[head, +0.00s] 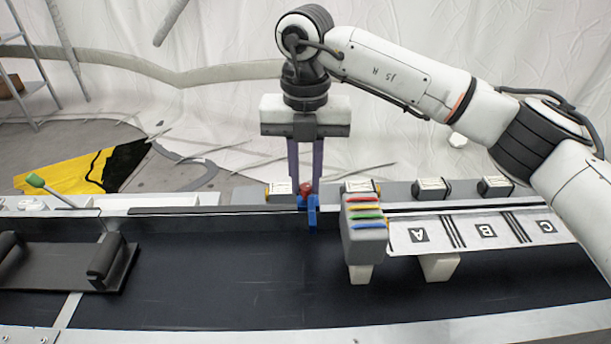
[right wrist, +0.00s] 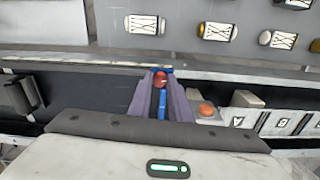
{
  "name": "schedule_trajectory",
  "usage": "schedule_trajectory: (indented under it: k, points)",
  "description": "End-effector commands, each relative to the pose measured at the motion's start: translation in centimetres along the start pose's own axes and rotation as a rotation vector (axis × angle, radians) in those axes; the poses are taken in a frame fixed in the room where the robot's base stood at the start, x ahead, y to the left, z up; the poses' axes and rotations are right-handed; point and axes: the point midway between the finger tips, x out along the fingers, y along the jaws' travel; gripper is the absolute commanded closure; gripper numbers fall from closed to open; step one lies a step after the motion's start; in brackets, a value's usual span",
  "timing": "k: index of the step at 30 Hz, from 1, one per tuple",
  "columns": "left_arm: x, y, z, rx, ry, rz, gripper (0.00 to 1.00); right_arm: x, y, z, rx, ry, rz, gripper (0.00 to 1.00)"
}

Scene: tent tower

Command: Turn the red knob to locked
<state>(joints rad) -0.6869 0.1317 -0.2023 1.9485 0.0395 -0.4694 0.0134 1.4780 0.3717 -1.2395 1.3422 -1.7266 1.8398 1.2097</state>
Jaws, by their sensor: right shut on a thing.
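The red knob (head: 305,187) sits at the far edge of the dark belt channel, with a blue part (head: 312,208) right by it. My right gripper (head: 306,184) points straight down from above, its purple fingers on either side of the knob and shut on it. In the right wrist view the red knob (right wrist: 160,78) shows between the fingertips, with the blue part (right wrist: 162,104) below it in the picture. The fingers hide part of the knob, and I cannot read its angle or any lock mark. My left gripper is not in view.
A grey block with coloured strips (head: 365,228) and a panel lettered A, B, C (head: 485,234) stand right of the knob. A green-tipped lever (head: 36,181) and a black cradle (head: 60,265) are at the left. The belt (head: 240,285) is clear in the middle.

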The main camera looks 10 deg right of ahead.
Motion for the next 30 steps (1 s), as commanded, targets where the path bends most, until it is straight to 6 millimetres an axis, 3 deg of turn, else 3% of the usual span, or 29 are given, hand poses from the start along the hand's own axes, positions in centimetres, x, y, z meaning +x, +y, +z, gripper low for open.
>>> schedule_trajectory:
  k: [12,13,16,25,30]
  points:
    - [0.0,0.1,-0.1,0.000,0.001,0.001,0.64,-0.2,0.0,0.2,0.009,-0.006,0.003,1.00]
    - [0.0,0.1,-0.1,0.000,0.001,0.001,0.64,-0.2,0.0,0.2,0.009,-0.006,0.003,0.79]
    - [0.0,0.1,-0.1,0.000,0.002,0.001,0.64,-0.2,0.0,0.1,0.009,-0.005,0.003,0.64]
    - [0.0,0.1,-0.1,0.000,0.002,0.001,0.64,-0.2,0.0,0.1,0.007,-0.002,0.001,0.64]
    - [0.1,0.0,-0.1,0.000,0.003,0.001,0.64,-2.0,0.1,0.1,0.007,-0.004,0.003,0.64]
